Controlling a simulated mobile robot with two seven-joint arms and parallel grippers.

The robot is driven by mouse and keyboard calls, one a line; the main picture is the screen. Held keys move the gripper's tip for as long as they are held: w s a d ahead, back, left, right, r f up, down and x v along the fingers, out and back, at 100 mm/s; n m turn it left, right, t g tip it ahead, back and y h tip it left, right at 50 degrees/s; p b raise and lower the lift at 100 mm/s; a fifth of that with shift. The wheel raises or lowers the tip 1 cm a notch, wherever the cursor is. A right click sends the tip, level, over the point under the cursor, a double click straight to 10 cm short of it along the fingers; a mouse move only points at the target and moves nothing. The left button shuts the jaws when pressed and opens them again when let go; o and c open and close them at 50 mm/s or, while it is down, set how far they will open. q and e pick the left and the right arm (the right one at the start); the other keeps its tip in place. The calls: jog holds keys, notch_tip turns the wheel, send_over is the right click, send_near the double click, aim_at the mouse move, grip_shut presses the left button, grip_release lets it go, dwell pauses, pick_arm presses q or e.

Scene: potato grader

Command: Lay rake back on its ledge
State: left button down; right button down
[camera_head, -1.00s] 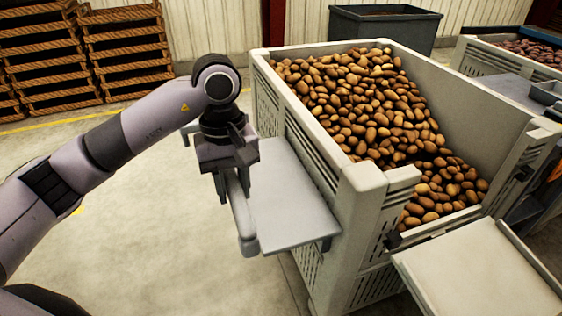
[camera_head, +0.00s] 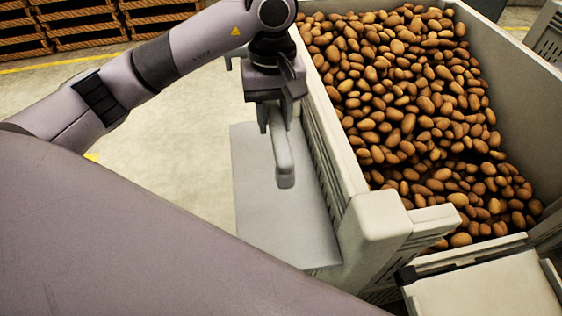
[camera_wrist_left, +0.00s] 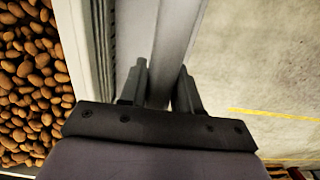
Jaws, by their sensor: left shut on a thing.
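The rake (camera_head: 284,168) shows as a pale grey bar under my left gripper (camera_head: 276,118). The gripper is shut on it. In the left wrist view the grey bar (camera_wrist_left: 174,35) runs away between the two dark fingers (camera_wrist_left: 161,70). The ledge (camera_head: 262,205) is a flat grey shelf on the left side of the potato crate. The rake is over the ledge in the head view; whether it touches cannot be told. The rake's far end is hidden behind the gripper. My right gripper is not in view.
The large crate (camera_head: 358,222) full of potatoes (camera_head: 420,110) stands right of the ledge, its wall beside my gripper. A pale panel (camera_head: 485,290) is at the lower right. Open floor (camera_head: 185,150) lies left of the ledge. Wooden pallets (camera_head: 75,20) stand behind.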

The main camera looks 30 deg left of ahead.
pick_arm(q)
jog(key=shift+w+f, duration=0.1)
jog(key=shift+f, duration=0.2)
notch_tip(320, 180, down, 15)
jog(key=shift+r+p, duration=0.2)
jog(key=shift+p, duration=0.4)
notch_tip(320, 180, down, 4)
jog(key=shift+f, duration=0.45)
jog(key=c, duration=0.8)
grip_release()
jog(key=shift+r, duration=0.1)
notch_tip(320, 180, up, 12)
jog(key=shift+a+b, duration=0.1)
jog(key=shift+b, duration=0.45)
